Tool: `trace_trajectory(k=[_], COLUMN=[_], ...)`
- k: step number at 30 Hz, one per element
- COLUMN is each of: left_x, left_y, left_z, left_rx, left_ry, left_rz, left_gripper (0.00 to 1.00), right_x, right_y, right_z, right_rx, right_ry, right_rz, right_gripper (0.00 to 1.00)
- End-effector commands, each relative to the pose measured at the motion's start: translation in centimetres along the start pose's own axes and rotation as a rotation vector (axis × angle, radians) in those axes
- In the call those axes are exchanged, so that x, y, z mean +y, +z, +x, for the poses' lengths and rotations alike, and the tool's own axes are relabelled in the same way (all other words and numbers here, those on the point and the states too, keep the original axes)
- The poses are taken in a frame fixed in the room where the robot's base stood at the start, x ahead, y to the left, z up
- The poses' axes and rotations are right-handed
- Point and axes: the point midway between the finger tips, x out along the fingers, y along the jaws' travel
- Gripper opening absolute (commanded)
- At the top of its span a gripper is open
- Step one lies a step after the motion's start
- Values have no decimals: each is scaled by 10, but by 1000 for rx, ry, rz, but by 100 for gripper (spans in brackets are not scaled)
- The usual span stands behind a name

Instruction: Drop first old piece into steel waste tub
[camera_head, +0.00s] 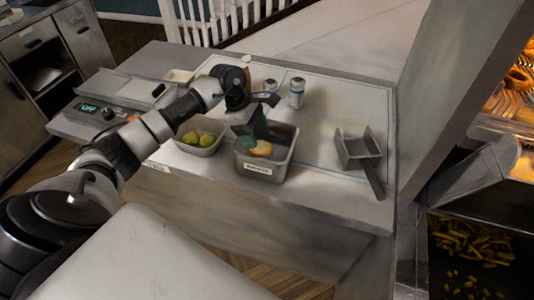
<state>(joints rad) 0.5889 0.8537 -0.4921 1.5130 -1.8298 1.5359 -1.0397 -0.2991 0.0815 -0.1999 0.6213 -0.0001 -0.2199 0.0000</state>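The steel tub (270,172) with a white label on its front stands at the near edge of the steel counter. A tan, rounded piece (261,148) shows inside the tub's opening. My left gripper (250,137) reaches over the tub from the left, with its greenish fingers pointing down into the opening. The fingertips are close beside the piece; whether they touch it is hidden by the angle. How far apart the fingers are is unclear. My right gripper is out of view.
A pale tray (205,149) with several green-yellow pieces stands left of the tub. A grey scoop (358,150) lies to the right, its handle towards the counter edge. Shakers (296,92) stand behind. A fryer and a bin of fries (470,245) are at the far right.

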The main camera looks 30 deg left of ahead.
Motion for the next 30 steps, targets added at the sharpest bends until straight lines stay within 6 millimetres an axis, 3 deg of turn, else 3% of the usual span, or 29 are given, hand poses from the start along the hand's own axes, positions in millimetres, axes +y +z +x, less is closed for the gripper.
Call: trace_trajectory(k=[3,14,30], left_x=[0,1,1], left_y=[0,0,0], left_z=[0,-7,-99], left_rx=[0,1,-1], left_ry=[0,3,3], left_rz=[0,1,1], left_gripper=[88,88,88], right_x=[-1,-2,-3], right_y=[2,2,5], right_z=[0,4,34], right_rx=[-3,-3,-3], right_ry=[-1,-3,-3], right_rz=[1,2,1], right_gripper=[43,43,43])
